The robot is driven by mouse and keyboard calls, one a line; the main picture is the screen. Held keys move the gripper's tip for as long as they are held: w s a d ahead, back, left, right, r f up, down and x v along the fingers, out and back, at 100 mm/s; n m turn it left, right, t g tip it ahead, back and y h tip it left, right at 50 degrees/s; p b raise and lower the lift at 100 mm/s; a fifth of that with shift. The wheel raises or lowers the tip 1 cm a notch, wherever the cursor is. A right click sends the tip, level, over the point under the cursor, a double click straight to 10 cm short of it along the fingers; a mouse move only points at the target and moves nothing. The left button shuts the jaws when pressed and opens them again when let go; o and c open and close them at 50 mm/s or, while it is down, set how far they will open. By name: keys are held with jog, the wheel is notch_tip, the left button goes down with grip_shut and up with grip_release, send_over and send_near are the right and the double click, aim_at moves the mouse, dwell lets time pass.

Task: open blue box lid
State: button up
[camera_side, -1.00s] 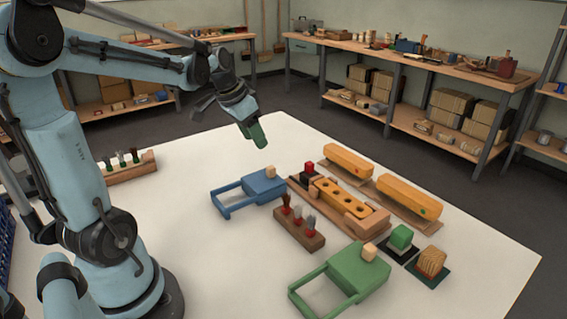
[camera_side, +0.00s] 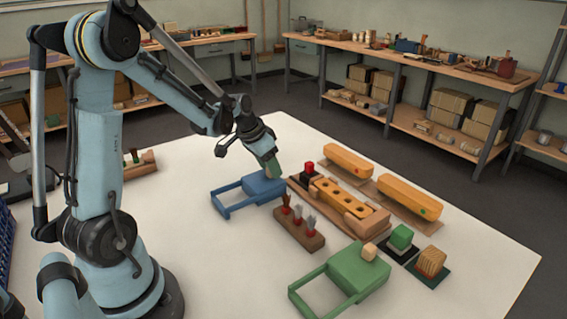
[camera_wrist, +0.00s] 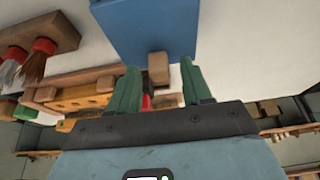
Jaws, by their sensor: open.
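The blue box (camera_side: 262,187) lies on the white table, its open blue frame reaching out to the left. It also shows at the top of the wrist view (camera_wrist: 148,28). A small wooden knob (camera_wrist: 158,68) stands on the blue box's lid. My gripper (camera_side: 273,168) is over the right end of the blue box, its green fingers hiding the knob in the side view. In the wrist view my gripper (camera_wrist: 160,82) is open, with one finger on each side of the knob. I cannot tell whether either finger touches it.
A wooden holder (camera_side: 298,232) with brushes stands close in front of the blue box. A yellow block with holes (camera_side: 340,200) sits to the right. A green box (camera_side: 355,272) with its own knob lies nearer.

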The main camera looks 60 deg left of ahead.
grip_shut()
dwell(0.3)
jog(key=s, duration=0.9)
jog(key=shift+s, duration=0.25)
grip_release()
jog(key=shift+r, duration=0.1)
jog(key=v, duration=1.2)
